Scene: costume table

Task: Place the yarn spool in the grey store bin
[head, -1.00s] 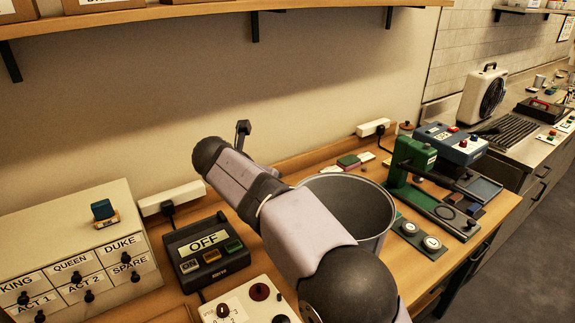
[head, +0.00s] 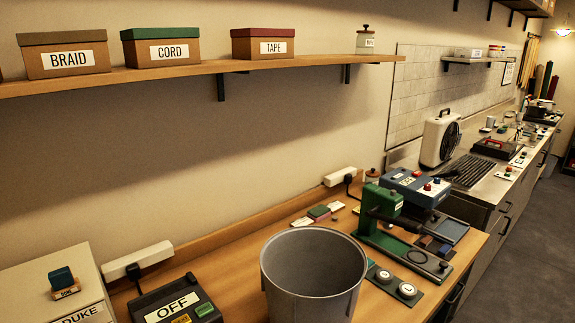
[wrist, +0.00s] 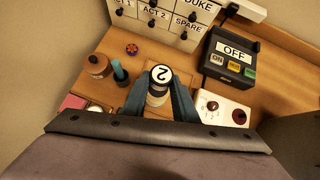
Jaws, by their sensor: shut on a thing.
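In the wrist view my gripper (wrist: 162,112) is shut on an upright, pale round piece (wrist: 159,91) with a black-ringed "2" on its top. It looks like the yarn spool. Its lower part is hidden between the fingers, and I cannot tell whether it touches the wooden surface below. The grey store bin (head: 271,268), a wide open tub, stands on the bench in the head view. Its visible inner wall is bare, and its base is cut off by the frame. My gripper is outside the head view.
A drawer cabinet (head: 45,290) and an OFF switch box (head: 150,300) stand left of the bin. A green press (head: 390,235) stands right of it. In the wrist view, a brown-topped jar (wrist: 97,66) and a blue upright piece (wrist: 120,72) are left of my gripper.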

